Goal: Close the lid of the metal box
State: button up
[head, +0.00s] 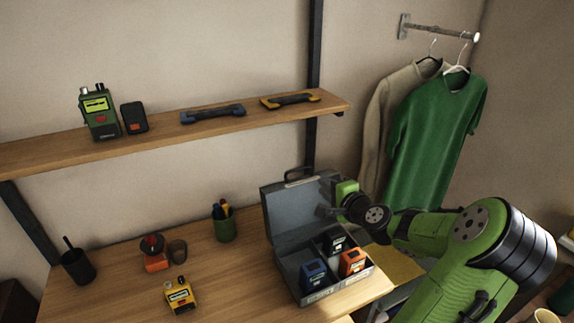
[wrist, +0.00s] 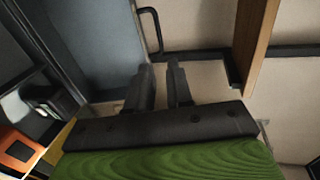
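The grey metal box (head: 324,292) stands at the right end of the wooden table. Its lid (head: 283,212) is up, standing steeply at the back, with a dark handle (head: 299,173) on its top edge. My gripper (head: 326,211) is in front of the lid's inner face, toward its right side; I cannot tell whether it touches. In the wrist view, the lid (wrist: 100,42) is left of the fingers and its handle (wrist: 154,32) lies beyond the tips. The fingers (wrist: 160,72) are parted by a narrow gap with nothing seen between them.
Blue (head: 313,272), orange (head: 352,261) and dark (head: 336,242) devices sit in the box's compartments. A yellow device (head: 180,295) and a green pen cup (head: 224,225) stand on the table to the left. A wall shelf (head: 200,122) is above; a green shirt (head: 435,140) hangs right.

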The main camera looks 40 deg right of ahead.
aim_at(299, 170)
jog(key=p+x, duration=0.1)
jog(key=x, duration=1.4)
jog(key=shift+w+f, duration=0.1)
jog(key=shift+w, duration=0.1)
jog(key=shift+a, duration=0.1)
grip_shut()
dwell(0.5)
